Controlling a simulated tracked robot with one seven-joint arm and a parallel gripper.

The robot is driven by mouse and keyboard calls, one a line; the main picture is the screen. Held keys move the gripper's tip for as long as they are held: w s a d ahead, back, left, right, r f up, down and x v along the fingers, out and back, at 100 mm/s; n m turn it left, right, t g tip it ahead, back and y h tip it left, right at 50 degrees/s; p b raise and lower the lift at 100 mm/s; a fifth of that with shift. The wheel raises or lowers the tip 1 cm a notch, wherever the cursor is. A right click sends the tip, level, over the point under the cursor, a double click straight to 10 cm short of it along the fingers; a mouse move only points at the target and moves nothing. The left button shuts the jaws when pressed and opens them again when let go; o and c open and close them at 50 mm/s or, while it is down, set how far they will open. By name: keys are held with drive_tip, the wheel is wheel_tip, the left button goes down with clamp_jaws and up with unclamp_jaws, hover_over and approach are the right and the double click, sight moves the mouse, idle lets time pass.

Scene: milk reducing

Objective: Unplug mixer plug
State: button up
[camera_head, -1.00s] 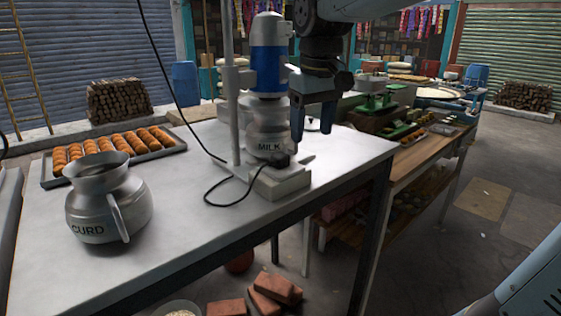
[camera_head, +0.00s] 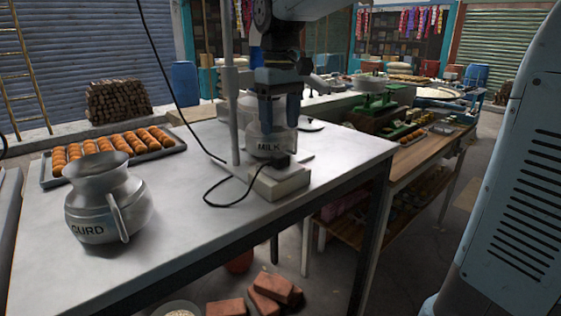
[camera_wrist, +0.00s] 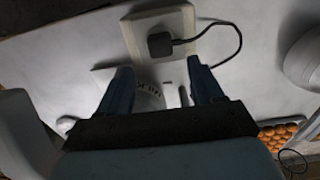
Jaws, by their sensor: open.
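The black mixer plug (camera_head: 281,161) sits on the pale socket box (camera_head: 283,182) on the table, with its black cord looping to the left. In the wrist view the plug (camera_wrist: 160,45) is on the cream socket box (camera_wrist: 178,18), ahead of the fingertips. My gripper (camera_head: 279,124) is open and empty, pointing down above and behind the plug, in front of the MILK pot (camera_head: 268,145). In the wrist view my gripper (camera_wrist: 160,75) has its fingers spread on either side of the plug's line, not touching it.
The mixer's metal stand post (camera_head: 233,120) rises just left of the gripper. A CURD pot (camera_head: 105,200) and a tray of pastries (camera_head: 58,182) stand left on the table (camera_head: 200,248). The table's front right is clear.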

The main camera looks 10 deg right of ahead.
sight(277, 156)
drive_tip(key=shift+f, duration=4.2)
drive_tip(key=shift+s+f, duration=0.1)
drive_tip(key=shift+s+a, duration=0.3)
drive_tip(key=shift+a, duration=0.1)
drive_tip(key=c, duration=1.2)
drive_tip(key=shift+w+r, duration=0.15)
drive_tip(key=shift+r, duration=3)
